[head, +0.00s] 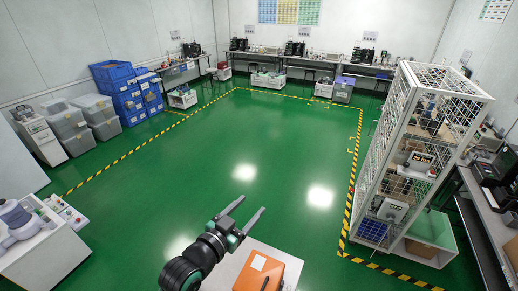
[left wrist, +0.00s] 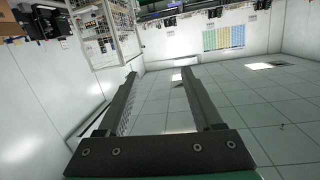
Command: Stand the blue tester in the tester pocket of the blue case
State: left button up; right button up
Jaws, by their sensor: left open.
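My left gripper (head: 252,204) is open and empty, raised near the bottom middle of the head view. Its two fingers point up and to the right in that view. I cannot make out the blue tester or the blue case in either view. My right gripper is not in view.
An orange box (head: 268,272) with a pale label lies on a white table (head: 240,259) just below the gripper, cut off by the frame's bottom. A white mesh rack (head: 405,150) stands right. Blue crates (head: 125,90) are stacked left. The green floor is clear.

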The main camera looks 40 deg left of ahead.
pick_arm(q)
jog(key=d+r+t+h, duration=0.1)
jog(key=d+r+t, duration=0.2)
jog(key=r, duration=0.7)
jog(key=d+r+t, duration=0.2)
jog(key=d+r, duration=0.2)
jog(key=r, duration=0.7)
jog(key=s+d+r+t+h, duration=0.1)
jog(key=s+d+r+t, duration=0.1)
jog(key=r, duration=0.5)
jog(key=s+d+r+m+t+h, duration=0.1)
jog(key=s+d+r+t, duration=0.1)
jog(key=s+r, duration=0.2)
jog(key=s+d+r+t+h, duration=0.2)
jog(key=s+d+r, duration=0.1)
jog(key=r, duration=0.6)
jog(key=shift+s+r+m+t, duration=0.3)
jog(key=shift+s+r+m, duration=0.1)
jog(key=shift+s, duration=0.1)
jog(key=shift+o, duration=0.4)
jog(key=shift+f, duration=0.1)
